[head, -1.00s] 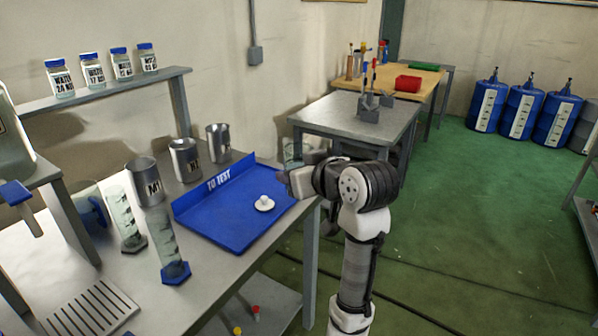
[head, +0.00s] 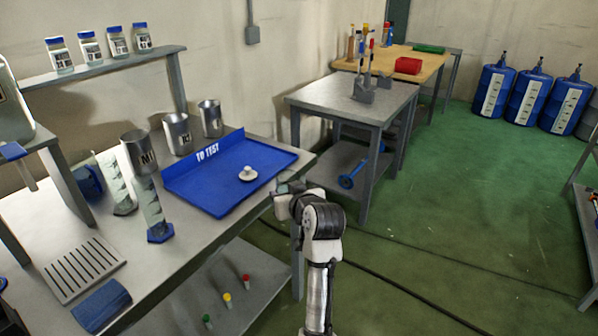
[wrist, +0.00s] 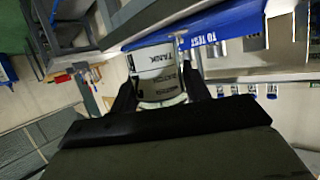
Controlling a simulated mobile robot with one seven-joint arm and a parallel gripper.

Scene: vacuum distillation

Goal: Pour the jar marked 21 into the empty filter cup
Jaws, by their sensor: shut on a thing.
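My gripper (head: 284,196) is shut on a clear jar with a white printed label (wrist: 155,66). In the wrist view the jar sits between the two dark fingers; its label shows letters like "TANK", but I cannot read a 21. In the head view the jar is mostly hidden by my wrist, near the right front edge of the bench. A small white piece on a round base (head: 247,174) stands on the blue "TO TEST" tray (head: 205,190), left of my gripper. I cannot tell whether it is the filter cup. Three metal cups (head: 138,155) stand left of and behind the tray.
Several blue-capped jars (head: 89,48) line the shelf. A slotted plate (head: 85,268) lies at the front left. A grey table (head: 350,98) stands behind; green floor to the right is open.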

